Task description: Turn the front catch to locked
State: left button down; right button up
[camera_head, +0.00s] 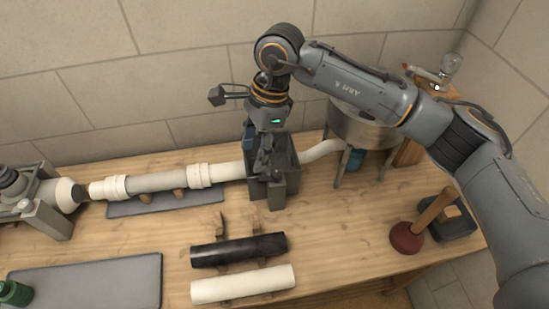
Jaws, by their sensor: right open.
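A dark grey open-topped housing (285,185) stands on the bench at the right end of the pale pipe run. My right gripper (263,168) reaches down from above, its fingers at the housing's left side and top. It is open with nothing visible between its fingers. The front catch is not clearly made out; the gripper and the housing's uprights crowd that spot. I cannot tell whether the fingers touch the catch or how it is turned. My left gripper is not in view.
The pale pipe (155,183) runs left to a grey clamp block (45,212). A black tube (238,250) and a white tube (243,284) lie in front. A metal basin (360,130) and a plunger (408,238) are at right. A grey mat (90,282) lies front left.

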aim_at(276, 173)
jog(key=w+d+r+t+h, duration=0.1)
jog(key=w+d+h, duration=0.2)
jog(key=d, duration=0.2)
jog(key=shift+y, duration=0.3)
jog(key=f+p, duration=0.1)
jog(key=f, duration=0.3)
jog(key=f+p, duration=0.1)
jog(key=f, duration=0.3)
jog(key=f+p, duration=0.2)
jog(key=f, duration=0.2)
jog(key=shift+w+a+f, duration=0.1)
jog(key=shift+a+f, duration=0.1)
jog(key=shift+a, duration=0.15)
jog(key=shift+f, duration=0.45)
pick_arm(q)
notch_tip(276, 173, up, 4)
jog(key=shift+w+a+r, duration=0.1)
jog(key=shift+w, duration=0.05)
pick_arm(e)
jog(key=shift+c, duration=0.5)
grip_shut()
